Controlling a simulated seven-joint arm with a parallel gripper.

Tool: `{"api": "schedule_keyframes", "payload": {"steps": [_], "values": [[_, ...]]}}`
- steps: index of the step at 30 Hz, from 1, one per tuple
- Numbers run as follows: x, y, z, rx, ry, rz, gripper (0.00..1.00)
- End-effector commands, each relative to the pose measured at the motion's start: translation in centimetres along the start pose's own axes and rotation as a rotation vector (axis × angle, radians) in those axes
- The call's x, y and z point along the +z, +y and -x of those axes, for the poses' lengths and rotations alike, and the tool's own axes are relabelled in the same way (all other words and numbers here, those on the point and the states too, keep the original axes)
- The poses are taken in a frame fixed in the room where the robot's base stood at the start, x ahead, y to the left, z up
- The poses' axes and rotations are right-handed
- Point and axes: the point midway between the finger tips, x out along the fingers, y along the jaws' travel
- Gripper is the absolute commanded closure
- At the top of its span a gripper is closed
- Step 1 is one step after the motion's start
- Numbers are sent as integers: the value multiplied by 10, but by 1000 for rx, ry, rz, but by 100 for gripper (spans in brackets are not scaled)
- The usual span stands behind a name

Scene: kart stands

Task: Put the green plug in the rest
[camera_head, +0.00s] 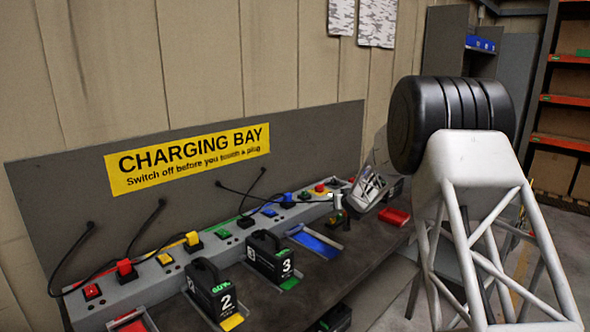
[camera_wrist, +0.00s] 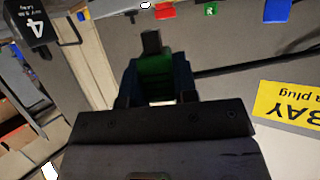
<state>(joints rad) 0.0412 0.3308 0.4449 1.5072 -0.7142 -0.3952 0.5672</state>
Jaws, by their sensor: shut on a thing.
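The green plug (camera_wrist: 155,68) is between the fingers of my gripper (camera_wrist: 155,88) in the wrist view, and the gripper is shut on it. In the head view a black cable runs from the back panel along the charger strip to near the small far-end fitting, where the gripper and plug are too small to make out clearly. A dark socket (camera_head: 247,222) on the strip behind pack 3 has no plug in it. The red plug (camera_head: 125,268), yellow plug (camera_head: 192,239) and blue plug (camera_head: 287,199) sit on the strip. I cannot tell which part is the rest.
Battery pack 2 (camera_head: 212,291) and pack 3 (camera_head: 272,257) stand on the bench. A blue tray (camera_head: 316,241) is empty. Pack 4 (camera_wrist: 27,30) shows in the wrist view. A red object (camera_head: 394,216) lies at the far end. The back panel (camera_head: 60,190) bounds the bench.

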Motion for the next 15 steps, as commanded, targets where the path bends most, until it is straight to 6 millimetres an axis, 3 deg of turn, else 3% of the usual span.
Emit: {"api": "schedule_keyframes", "payload": {"steps": [15], "values": [[5,22,-2,-36,0,15,100]]}}
